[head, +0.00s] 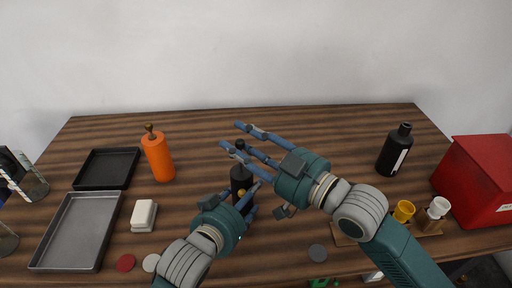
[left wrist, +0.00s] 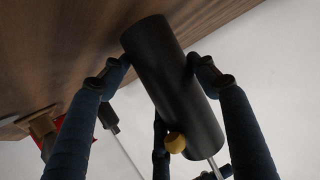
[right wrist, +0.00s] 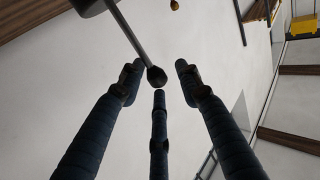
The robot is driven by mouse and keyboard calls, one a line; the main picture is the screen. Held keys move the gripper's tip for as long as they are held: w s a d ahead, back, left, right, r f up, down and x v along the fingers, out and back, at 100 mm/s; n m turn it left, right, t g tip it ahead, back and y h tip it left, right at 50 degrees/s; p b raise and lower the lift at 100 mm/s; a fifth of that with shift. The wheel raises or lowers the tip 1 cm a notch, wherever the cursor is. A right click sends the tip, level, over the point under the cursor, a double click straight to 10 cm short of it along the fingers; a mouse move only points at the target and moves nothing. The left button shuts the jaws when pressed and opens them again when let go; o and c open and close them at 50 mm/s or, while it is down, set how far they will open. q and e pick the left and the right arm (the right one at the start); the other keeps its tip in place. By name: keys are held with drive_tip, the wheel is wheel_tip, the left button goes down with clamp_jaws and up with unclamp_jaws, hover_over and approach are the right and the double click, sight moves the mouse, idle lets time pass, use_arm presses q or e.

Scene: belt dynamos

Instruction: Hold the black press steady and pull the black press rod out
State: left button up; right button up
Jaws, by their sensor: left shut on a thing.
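The black press (head: 240,178) stands upright near the middle of the table; it also fills the middle of the left wrist view (left wrist: 172,85), with a small gold knob on its side. Its rod stands up from its top, with a dark knob (right wrist: 156,76) at the end. My left gripper (head: 248,198) is shut around the press body, with fingers on both sides. My right gripper (right wrist: 160,82) is open; its fingers spread around the knob's end of the rod, with the knob between the tips. The fingers do not visibly touch the knob.
An orange press (head: 158,157) stands to the left, near a black tray (head: 90,181), a grey tray (head: 45,262) and a white block (head: 144,213). A black bottle (head: 394,152), a yellow cup (head: 403,211) and a red box (head: 480,180) stand to the right. The back middle is free.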

use_arm(q)
drive_tip(key=shift+s+f, duration=0.1)
drive_tip(key=shift+f, duration=0.25)
use_arm(e)
drive_tip(key=v, duration=1.1)
drive_tip(key=shift+s+d, duration=0.15)
drive_tip(key=shift+s, duration=0.05)
use_arm(q)
drive_tip(key=o, duration=1.7)
drive_tip(key=shift+o, duration=0.6)
drive_tip(key=shift+r, duration=0.1)
drive_tip(key=shift+r, duration=0.1)
